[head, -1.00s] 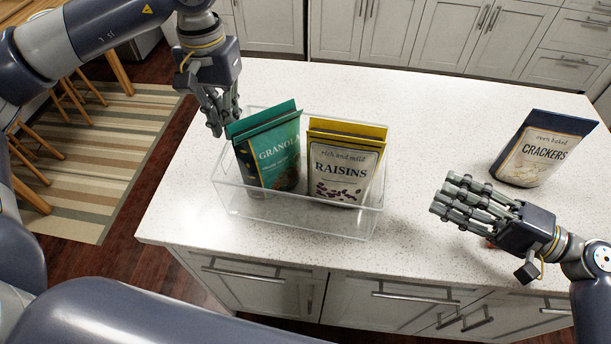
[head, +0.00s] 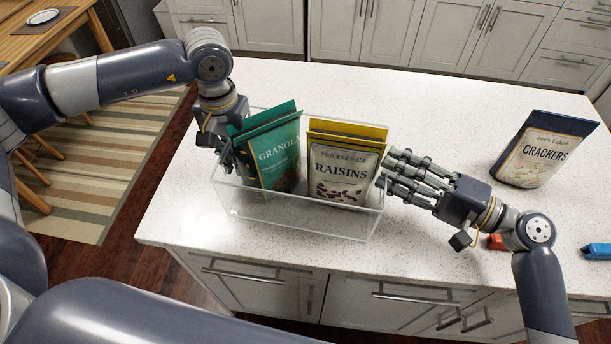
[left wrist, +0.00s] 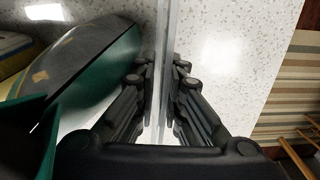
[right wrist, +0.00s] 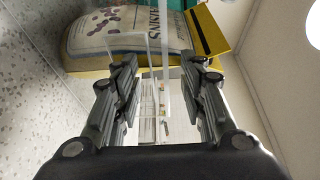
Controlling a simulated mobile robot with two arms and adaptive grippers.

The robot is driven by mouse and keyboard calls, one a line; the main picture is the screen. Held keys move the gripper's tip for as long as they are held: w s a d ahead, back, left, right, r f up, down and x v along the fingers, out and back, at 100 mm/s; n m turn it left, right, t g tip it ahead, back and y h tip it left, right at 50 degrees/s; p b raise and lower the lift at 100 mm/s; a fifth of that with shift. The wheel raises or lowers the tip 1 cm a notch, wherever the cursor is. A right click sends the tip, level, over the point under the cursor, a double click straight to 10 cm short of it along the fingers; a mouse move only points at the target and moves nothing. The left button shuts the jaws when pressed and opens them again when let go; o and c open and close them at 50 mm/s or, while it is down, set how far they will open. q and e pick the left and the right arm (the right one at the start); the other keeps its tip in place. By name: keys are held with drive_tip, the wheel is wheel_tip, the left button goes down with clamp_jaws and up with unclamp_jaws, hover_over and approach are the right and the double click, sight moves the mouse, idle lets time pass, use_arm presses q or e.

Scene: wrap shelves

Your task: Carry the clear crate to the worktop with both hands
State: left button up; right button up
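The clear crate (head: 300,215) stands on the white speckled worktop (head: 440,110). It holds a green granola packet (head: 280,160) and a yellow-topped raisins packet (head: 343,172), both upright. My left gripper (head: 222,160) is at the crate's left end. In the left wrist view its fingers (left wrist: 162,95) lie close on both sides of the clear wall and look shut on it. My right gripper (head: 390,172) is at the right end. In the right wrist view its fingers (right wrist: 163,90) are open, with the crate's end wall between them and a gap showing.
A crackers packet (head: 541,150) stands to the right on the worktop. A red item (head: 496,242) and a blue item (head: 597,251) lie near the front right edge, partly hidden or cut off. Bare worktop lies behind the crate. A striped rug (head: 90,165) is on the floor at left.

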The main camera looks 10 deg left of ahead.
use_arm(q)
clamp_jaws()
use_arm(e)
drive_tip(key=c, duration=0.4)
clamp_jaws()
use_arm(q)
drive_tip(key=shift+w+r, duration=0.1)
drive_tip(key=shift+r, duration=0.05)
use_arm(e)
drive_tip(key=shift+r, duration=0.15)
